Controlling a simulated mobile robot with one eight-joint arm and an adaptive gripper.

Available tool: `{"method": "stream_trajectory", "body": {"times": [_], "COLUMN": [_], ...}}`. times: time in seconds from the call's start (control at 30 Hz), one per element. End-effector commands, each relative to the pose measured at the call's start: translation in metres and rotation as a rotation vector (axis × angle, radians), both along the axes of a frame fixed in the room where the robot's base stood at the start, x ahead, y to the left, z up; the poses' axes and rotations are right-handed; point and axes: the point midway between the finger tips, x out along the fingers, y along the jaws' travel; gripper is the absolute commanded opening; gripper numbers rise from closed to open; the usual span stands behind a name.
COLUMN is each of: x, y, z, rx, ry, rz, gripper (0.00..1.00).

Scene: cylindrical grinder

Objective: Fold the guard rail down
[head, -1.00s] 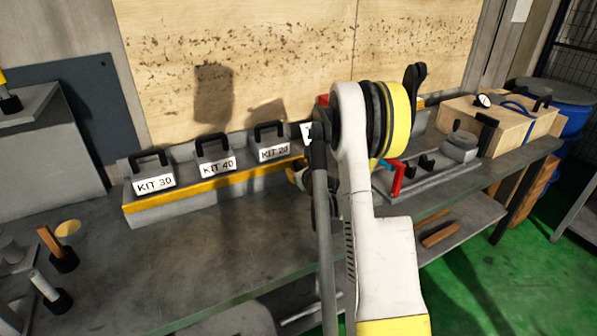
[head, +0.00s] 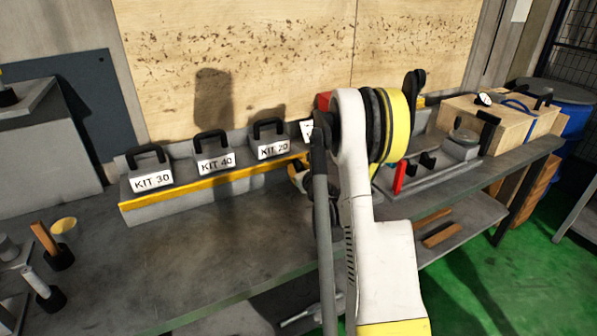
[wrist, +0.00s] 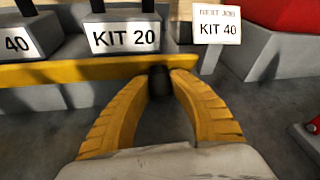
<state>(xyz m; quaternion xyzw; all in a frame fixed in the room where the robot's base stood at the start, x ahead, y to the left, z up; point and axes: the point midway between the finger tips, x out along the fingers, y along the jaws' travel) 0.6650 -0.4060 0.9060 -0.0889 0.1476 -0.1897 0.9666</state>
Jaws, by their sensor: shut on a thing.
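The guard rail (head: 215,180) is a yellow bar along the front of the grey shelf that bears the kits. It also crosses the wrist view (wrist: 45,76), below the kit labels. My gripper (wrist: 161,82) has its two yellow fingers closed around a dark knob (wrist: 160,86) at the front of the rail. In the head view my arm hides most of the gripper and the right end of the rail. I cannot tell the rail's exact tilt.
Kits labelled KIT 30 (head: 152,181), KIT 40 (head: 216,163) and KIT 20 (head: 273,149) stand behind the rail. A card reading KIT 40 (wrist: 217,28) stands to their right, near a red object (wrist: 282,15). The bench (head: 210,250) in front is mostly clear.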

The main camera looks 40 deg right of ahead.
Motion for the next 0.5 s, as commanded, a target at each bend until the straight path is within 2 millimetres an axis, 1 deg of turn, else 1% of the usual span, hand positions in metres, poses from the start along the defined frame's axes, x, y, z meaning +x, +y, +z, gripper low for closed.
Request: {"method": "stream_trajectory", "body": {"times": [0.03,0.3,0.5], "x": [0.0003,0.0006,0.0], "y": [0.001,0.0017,0.0013], "z": [-0.0092,-0.0093,-0.0105], "rx": [-0.003,-0.035,-0.05], "ry": [-0.029,-0.153,-0.212], "rz": [0.002,0.005,0.002], "gripper": [0.0,0.0,0.0]}}
